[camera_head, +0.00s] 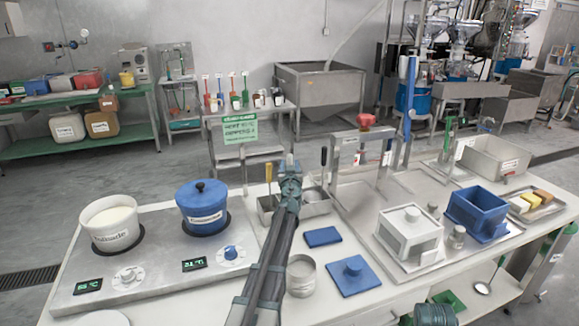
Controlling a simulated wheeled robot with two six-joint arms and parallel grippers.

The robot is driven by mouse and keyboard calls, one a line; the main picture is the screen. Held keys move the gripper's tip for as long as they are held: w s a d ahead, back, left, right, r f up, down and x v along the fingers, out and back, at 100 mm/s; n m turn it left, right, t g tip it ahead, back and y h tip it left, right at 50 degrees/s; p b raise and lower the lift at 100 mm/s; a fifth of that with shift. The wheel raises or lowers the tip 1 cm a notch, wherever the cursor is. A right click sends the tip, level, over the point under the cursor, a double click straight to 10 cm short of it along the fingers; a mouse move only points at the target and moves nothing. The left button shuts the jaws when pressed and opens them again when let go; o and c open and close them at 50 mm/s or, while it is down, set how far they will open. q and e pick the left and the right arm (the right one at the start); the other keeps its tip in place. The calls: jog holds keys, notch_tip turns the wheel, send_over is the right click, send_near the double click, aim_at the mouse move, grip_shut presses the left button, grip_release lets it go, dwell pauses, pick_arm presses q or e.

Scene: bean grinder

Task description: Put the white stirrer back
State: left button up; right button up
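I cannot pick out a white stirrer with certainty. A steel utensil holder (318,208) stands mid-table, with a yellow-handled tool (268,173) and a dark-handled tool (323,158) upright in it. My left arm reaches from the bottom edge up to this holder. My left gripper (290,170) is at the holder, between the two handles. Its fingers are too small and covered to show whether they are open or grip anything. Part of my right arm shows at the bottom edge, but its gripper is out of frame.
A white pot (109,222) and a blue lidded pot (203,207) stand on the left cooktop (160,285). A steel cup (301,276), blue lid (354,275), white box (410,232) and blue box (476,214) stand to the right. A metal frame rises behind.

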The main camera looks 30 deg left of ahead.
pick_arm(q)
jog(key=shift+r, duration=0.15)
jog(key=v, duration=1.2)
jog(key=shift+s, duration=0.1)
dwell(0.3)
